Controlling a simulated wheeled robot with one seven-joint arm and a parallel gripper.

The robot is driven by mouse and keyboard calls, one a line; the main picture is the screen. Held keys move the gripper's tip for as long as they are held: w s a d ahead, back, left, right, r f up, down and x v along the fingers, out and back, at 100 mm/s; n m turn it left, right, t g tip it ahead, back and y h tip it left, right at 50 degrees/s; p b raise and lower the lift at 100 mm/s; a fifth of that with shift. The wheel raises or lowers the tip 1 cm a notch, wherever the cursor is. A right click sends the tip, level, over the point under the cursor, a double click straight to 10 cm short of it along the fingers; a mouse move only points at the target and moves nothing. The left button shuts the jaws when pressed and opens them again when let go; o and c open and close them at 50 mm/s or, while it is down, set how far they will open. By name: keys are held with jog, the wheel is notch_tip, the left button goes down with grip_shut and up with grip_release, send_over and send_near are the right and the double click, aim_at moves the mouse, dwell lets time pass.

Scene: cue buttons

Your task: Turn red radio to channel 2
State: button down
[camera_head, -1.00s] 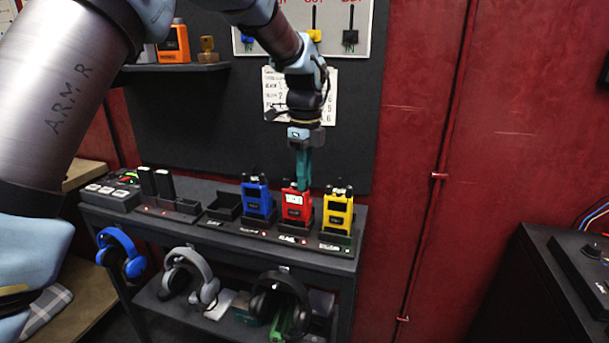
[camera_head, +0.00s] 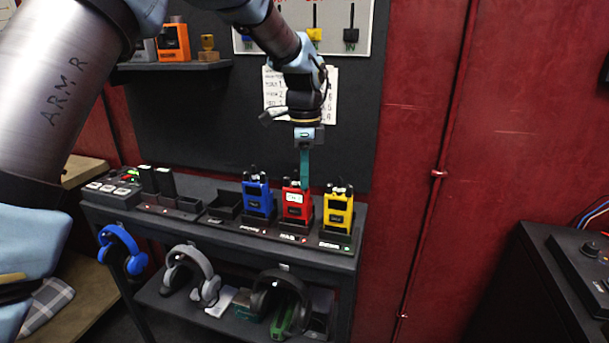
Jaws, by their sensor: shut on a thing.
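The red radio (camera_head: 294,207) stands upright in a dark holder on the shelf top, between a blue radio and a yellow radio. A small lit screen shows on its front, too small to read. My gripper (camera_head: 304,184) points straight down at the top of the red radio, with its teal fingers at the radio's right top side. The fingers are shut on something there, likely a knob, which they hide.
The blue radio (camera_head: 257,196) and the yellow radio (camera_head: 338,212) stand close on either side. An empty black holder (camera_head: 224,207) and a button box (camera_head: 112,188) are further left. Headphones (camera_head: 280,300) hang below the shelf top. A paper list (camera_head: 273,92) is on the wall behind.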

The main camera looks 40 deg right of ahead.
jog(key=c, duration=0.8)
grip_release()
notch_tip(320, 180, up, 11)
jog(key=b, duration=0.2)
jog(key=shift+w+f, duration=0.1)
